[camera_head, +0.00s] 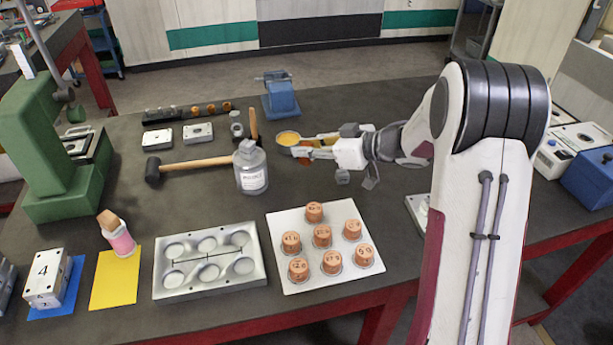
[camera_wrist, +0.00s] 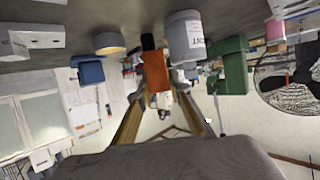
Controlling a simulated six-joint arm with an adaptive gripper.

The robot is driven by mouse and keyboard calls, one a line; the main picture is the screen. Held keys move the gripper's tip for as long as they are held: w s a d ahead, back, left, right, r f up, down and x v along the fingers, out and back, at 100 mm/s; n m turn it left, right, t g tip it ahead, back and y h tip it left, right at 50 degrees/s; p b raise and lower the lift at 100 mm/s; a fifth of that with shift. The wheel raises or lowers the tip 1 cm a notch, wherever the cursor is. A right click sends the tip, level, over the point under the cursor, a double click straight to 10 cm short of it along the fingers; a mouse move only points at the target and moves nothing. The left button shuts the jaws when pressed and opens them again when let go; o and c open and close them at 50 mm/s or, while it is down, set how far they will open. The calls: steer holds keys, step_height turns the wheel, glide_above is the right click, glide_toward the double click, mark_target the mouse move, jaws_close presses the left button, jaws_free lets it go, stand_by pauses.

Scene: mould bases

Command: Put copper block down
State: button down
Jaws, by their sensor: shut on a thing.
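My gripper (camera_head: 303,146) is above the table, to the right of the grey bottle, its fingers pointing left. In the wrist view, an orange-brown copper block (camera_wrist: 158,85) shows between the two finger ends (camera_wrist: 160,95), and my gripper is shut on it. In the head view the fingers mostly hide the block. The view is upside down at the wrist, with the table along the top. Height above the table is hard to judge.
A yellow-topped tin (camera_head: 288,138) is close to the fingertips. The bottle (camera_head: 251,172), hammer (camera_head: 195,165) and blue vise (camera_head: 281,97) are nearby. A white plate (camera_head: 286,223) bears several numbered copper-coloured cylinders, beside a grey mould base (camera_head: 210,262). Bare table lies behind the tin.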

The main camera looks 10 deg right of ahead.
mark_target(311, 161)
steer(key=shift+f, duration=2.15)
steer(key=shift+f, duration=1.9)
steer(key=shift+f, duration=0.15)
steer(key=c, duration=1.9)
jaws_free()
steer(key=shift+d, duration=0.1)
steer(key=v, duration=1.2)
steer(key=shift+w+r, duration=0.1)
steer(key=shift+r, duration=0.2)
